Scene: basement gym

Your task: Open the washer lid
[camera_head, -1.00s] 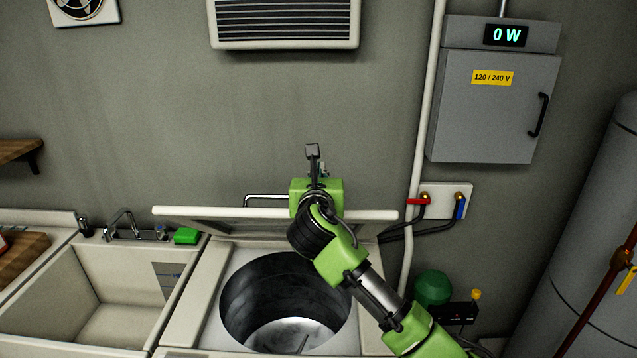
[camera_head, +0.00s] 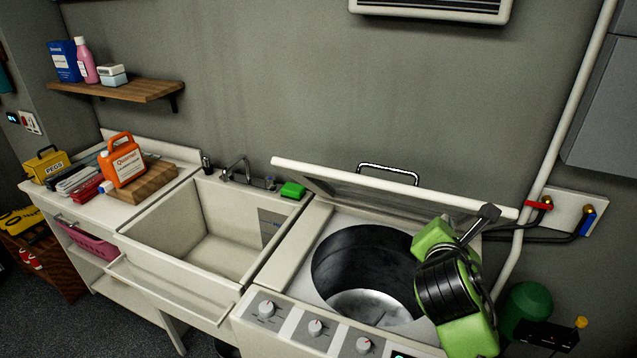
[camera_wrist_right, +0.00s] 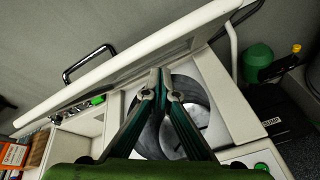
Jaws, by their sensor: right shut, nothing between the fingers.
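The washer (camera_head: 287,277) is a white top loader with its dark round drum (camera_head: 345,250) exposed. Its lid (camera_head: 330,183) stands raised and tilted back toward the wall, with a metal bar handle (camera_head: 390,172) on its far side. The lid also shows in the right wrist view (camera_wrist_right: 120,72). My right gripper (camera_head: 489,212) is in front of the lid's right part, over the right side of the washer. In the right wrist view my right gripper (camera_wrist_right: 160,85) is shut and empty, pointing across the drum opening. My left gripper is not in view.
A deep white sink (camera_head: 215,245) with a green sponge (camera_head: 292,190) adjoins the washer on the left. Farther left are an orange jug (camera_head: 121,160) and a wall shelf (camera_head: 120,91). Hoses and valves (camera_head: 560,212) are at the right.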

